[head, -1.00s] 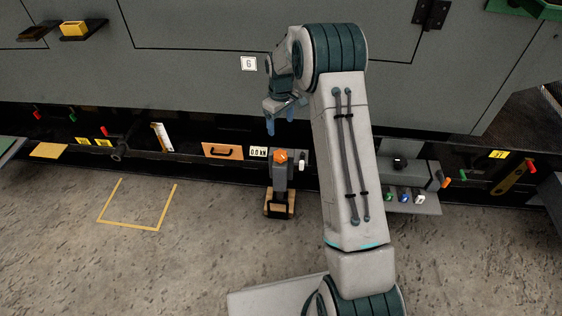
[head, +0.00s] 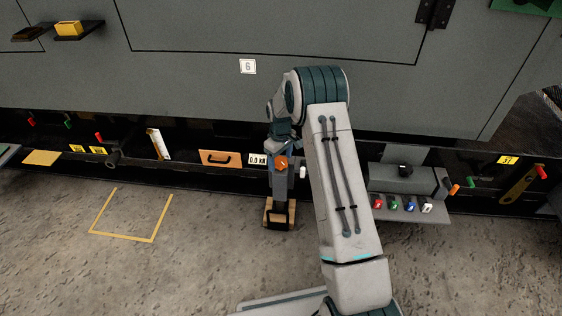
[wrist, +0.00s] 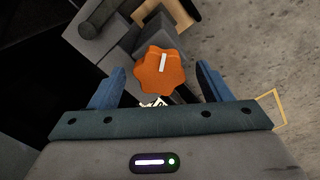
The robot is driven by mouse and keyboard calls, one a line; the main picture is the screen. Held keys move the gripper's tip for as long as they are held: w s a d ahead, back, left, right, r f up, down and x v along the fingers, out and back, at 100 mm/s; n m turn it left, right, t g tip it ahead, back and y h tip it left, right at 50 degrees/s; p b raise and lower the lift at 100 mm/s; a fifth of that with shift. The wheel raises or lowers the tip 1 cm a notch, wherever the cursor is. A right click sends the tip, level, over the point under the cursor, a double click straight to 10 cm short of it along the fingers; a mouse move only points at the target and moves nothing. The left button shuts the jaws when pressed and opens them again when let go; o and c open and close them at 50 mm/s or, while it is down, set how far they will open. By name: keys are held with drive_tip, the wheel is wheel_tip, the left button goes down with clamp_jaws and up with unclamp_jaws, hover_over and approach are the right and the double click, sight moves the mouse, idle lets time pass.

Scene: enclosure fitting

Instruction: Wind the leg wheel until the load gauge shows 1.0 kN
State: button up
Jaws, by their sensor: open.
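The orange leg wheel (head: 281,163) has a lobed rim and a white mark. It sits on top of the grey leg (head: 281,188), which stands on a wooden block (head: 279,214). The load gauge (head: 257,160) is left of the wheel, its last part partly covered; it seems to read 0.0 kN. In the wrist view the wheel (wrist: 163,71) lies ahead of and between the blue fingers of my gripper (wrist: 161,88). My gripper is open, with gaps on both sides of the wheel. In the head view my arm partly hides the fingers.
A white-tipped handle (head: 303,171) sticks out just right of the leg. A grey shelf with coloured plugs (head: 405,216) is to the right. A yellow floor outline (head: 124,239) marks bare concrete at left.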

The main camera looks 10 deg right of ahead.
drive_tip(key=shift+f, duration=0.15)
drive_tip(key=c, duration=1)
drive_tip(key=shift+o, duration=0.2)
drive_tip(key=shift+d, duration=0.1)
drive_tip(key=m+p, duration=0.2)
drive_tip(key=m, duration=0.1)
drive_tip(key=shift+m, duration=0.4)
drive_tip(key=shift+m+p, duration=0.9)
drive_tip(key=shift+m, duration=1.1)
